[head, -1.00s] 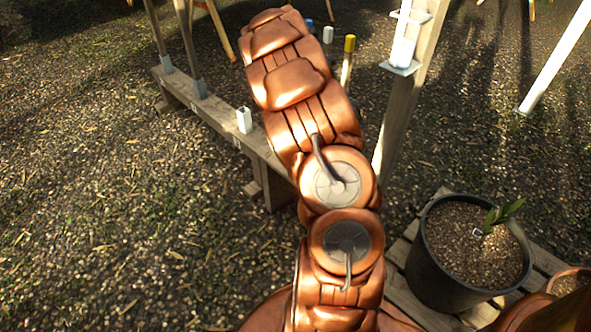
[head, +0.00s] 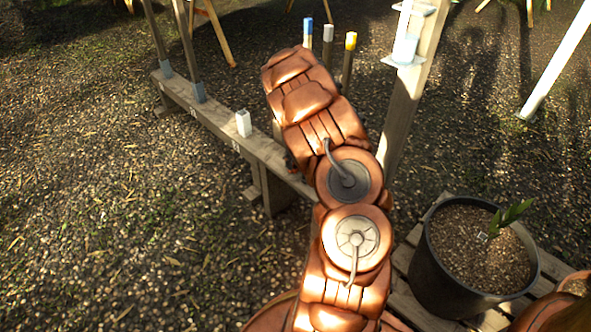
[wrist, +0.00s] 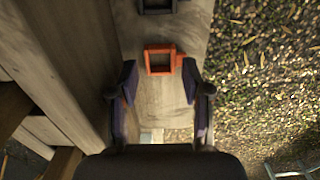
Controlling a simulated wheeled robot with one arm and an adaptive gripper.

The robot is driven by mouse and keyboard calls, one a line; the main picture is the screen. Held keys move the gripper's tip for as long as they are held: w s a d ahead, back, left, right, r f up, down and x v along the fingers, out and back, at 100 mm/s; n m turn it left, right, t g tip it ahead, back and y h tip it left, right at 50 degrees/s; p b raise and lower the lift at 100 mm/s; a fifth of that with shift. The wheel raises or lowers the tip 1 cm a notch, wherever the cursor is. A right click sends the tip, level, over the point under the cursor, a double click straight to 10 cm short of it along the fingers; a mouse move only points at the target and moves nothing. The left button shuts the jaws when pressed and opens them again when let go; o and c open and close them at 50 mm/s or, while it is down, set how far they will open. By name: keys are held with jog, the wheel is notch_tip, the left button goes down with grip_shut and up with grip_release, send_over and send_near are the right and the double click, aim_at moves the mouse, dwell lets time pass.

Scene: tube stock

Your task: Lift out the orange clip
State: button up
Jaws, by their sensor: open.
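The orange clip (wrist: 147,60) shows in the wrist view as a small square frame on a pale wooden beam (wrist: 195,30). A short tab sticks out on its right side. My gripper (wrist: 159,82) is open, with its two dark fingers apart, and the clip appears between and just beyond the fingertips. I cannot tell the height gap between fingers and clip. In the head view my arm hides the clip and the gripper.
A dark square holder (wrist: 157,5) sits on the beam beyond the clip. In the head view, a white square socket (head: 243,123), capped posts (head: 349,58) and an upright wooden post (head: 402,120) stand along the beam. A potted plant (head: 428,262) stands at right.

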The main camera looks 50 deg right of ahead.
notch_tip(320, 180, down, 2)
jog(key=shift+f, duration=0.1)
jog(key=shift+c, duration=0.3)
jog(key=c, duration=0.4)
